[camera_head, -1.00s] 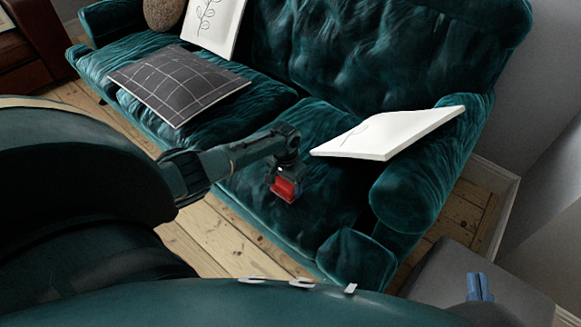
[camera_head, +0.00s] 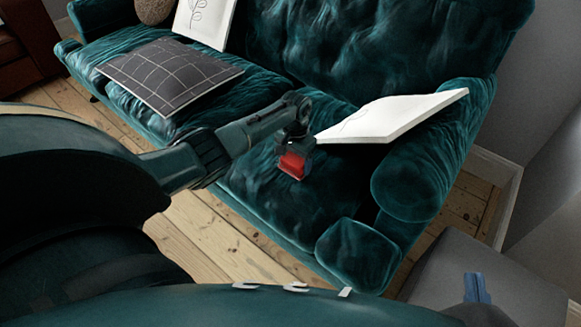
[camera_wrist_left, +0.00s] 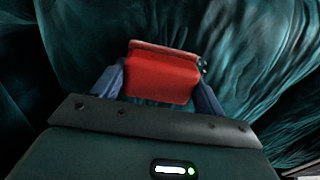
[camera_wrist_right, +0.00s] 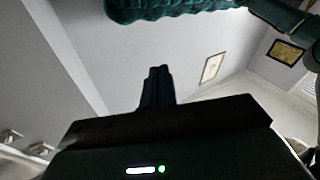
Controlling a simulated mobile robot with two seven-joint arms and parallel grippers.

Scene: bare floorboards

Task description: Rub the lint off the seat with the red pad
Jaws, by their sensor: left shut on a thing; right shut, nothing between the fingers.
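The red pad (camera_head: 293,165) is held in my left gripper (camera_head: 296,154), over the right-hand seat of the teal velvet sofa (camera_head: 262,190). In the left wrist view the red pad (camera_wrist_left: 162,75) sits between the two blue fingers. I cannot tell whether the pad touches the seat. No lint can be made out on the seat. My right gripper (camera_head: 475,287) is at the lower right, away from the sofa; in the right wrist view its fingers (camera_wrist_right: 157,88) are together and empty.
A white cushion (camera_head: 392,117) leans by the right armrest, close to the pad. A dark checked cushion (camera_head: 170,75) lies on the left seat. A white leaf-print cushion (camera_head: 206,20) and a round brown cushion (camera_head: 154,10) are behind it.

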